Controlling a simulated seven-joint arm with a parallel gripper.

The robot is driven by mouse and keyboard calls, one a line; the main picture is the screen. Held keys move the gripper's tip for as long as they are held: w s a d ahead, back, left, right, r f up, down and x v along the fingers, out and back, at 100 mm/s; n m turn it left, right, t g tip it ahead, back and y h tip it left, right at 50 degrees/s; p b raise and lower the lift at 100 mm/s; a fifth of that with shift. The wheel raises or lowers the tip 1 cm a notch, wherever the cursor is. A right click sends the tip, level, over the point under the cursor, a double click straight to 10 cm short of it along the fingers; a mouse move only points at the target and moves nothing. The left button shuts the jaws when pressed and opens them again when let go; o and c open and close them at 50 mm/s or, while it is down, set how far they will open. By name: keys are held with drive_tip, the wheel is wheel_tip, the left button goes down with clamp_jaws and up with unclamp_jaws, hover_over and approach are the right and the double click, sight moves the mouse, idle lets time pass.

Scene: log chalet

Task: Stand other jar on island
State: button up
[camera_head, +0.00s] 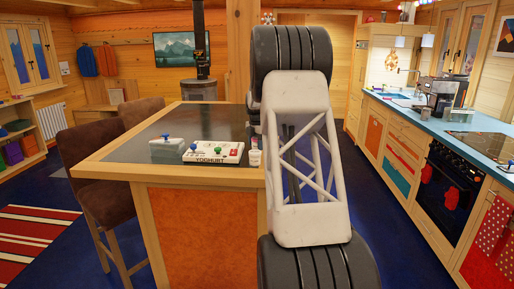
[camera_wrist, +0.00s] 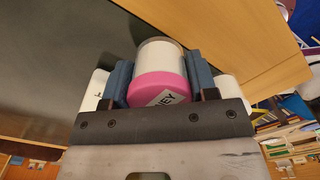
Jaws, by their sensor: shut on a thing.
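In the wrist view my gripper (camera_wrist: 158,70) is shut on a jar (camera_wrist: 160,84) with a clear or whitish body and a pink lid. The lid carries a label, of which "EY" can be read. The blue finger pads press on both sides of the jar. Behind it lies the dark top of the island (camera_wrist: 60,50) with its wooden edge; I cannot tell whether the jar touches it. In the head view the island (camera_head: 125,156) stands at centre left. A small whitish jar or cup (camera_head: 255,158) stands near its right edge. My arm hides the gripper there.
A board marked "YOGHURT" (camera_head: 213,153) with coloured knobs and a grey block with a blue knob (camera_head: 166,146) stand on the island. Brown chairs (camera_head: 102,185) line its left side. A blue kitchen counter (camera_head: 430,118) runs along the right. The island's front left top is clear.

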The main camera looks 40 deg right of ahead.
drive_tip(key=shift+f, duration=0.7)
drive_tip(key=shift+f, duration=0.15)
drive_tip(key=o, duration=1)
wheel_tip(320, 180, up, 12)
drive_tip(key=shift+r, duration=0.15)
idle(0.3)
drive_tip(key=shift+a, duration=0.1)
